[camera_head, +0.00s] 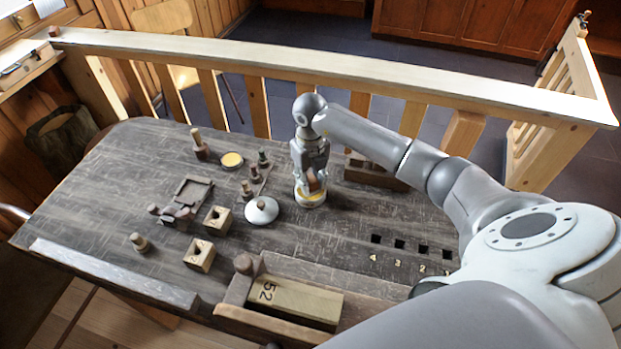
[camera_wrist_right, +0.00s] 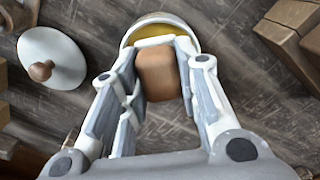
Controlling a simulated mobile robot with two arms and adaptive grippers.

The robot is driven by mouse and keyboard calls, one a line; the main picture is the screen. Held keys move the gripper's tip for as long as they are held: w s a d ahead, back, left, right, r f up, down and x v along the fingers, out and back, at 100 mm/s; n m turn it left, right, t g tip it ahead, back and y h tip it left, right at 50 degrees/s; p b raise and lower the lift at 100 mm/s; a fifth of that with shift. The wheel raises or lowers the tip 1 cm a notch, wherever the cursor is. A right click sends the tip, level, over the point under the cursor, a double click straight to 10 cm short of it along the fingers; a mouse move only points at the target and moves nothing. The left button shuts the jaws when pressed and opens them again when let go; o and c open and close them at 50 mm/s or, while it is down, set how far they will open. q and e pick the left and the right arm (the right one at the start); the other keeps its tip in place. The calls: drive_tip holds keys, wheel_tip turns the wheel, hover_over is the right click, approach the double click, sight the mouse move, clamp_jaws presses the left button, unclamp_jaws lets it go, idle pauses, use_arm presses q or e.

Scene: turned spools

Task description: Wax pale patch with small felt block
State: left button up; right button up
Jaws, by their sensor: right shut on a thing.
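My right gripper (camera_head: 313,178) points down at the middle of the table, shut on a small brown block (camera_wrist_right: 158,73), likely the felt block. The block sits over a round pale tin (camera_head: 311,203) with yellow wax inside; the tin's rim and wax also show in the right wrist view (camera_wrist_right: 150,22). I cannot tell whether the block touches the wax. A long wooden block marked 52 (camera_head: 295,302) lies in a wooden holder at the table's front. I cannot make out a distinct pale patch. My left gripper is not in view.
A white knobbed lid (camera_head: 262,211) lies just left of the tin. A second yellow dish (camera_head: 232,160), wooden blocks with holes (camera_head: 199,256) and several spools stand further left. A brown rack (camera_head: 374,172) is behind right. Square numbered holes lie to the right.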

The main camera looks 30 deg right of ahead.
sight(311, 178)
drive_tip(key=shift+s+f+b, duration=0.1)
drive_tip(key=shift+f+b, duration=0.35)
drive_tip(key=shift+f, duration=0.15)
idle(1.5)
drive_tip(key=shift+r+p, duration=2)
drive_tip(key=shift+r, duration=0.95)
drive_tip(key=shift+r+p, duration=0.4)
drive_tip(key=shift+r, duration=0.3)
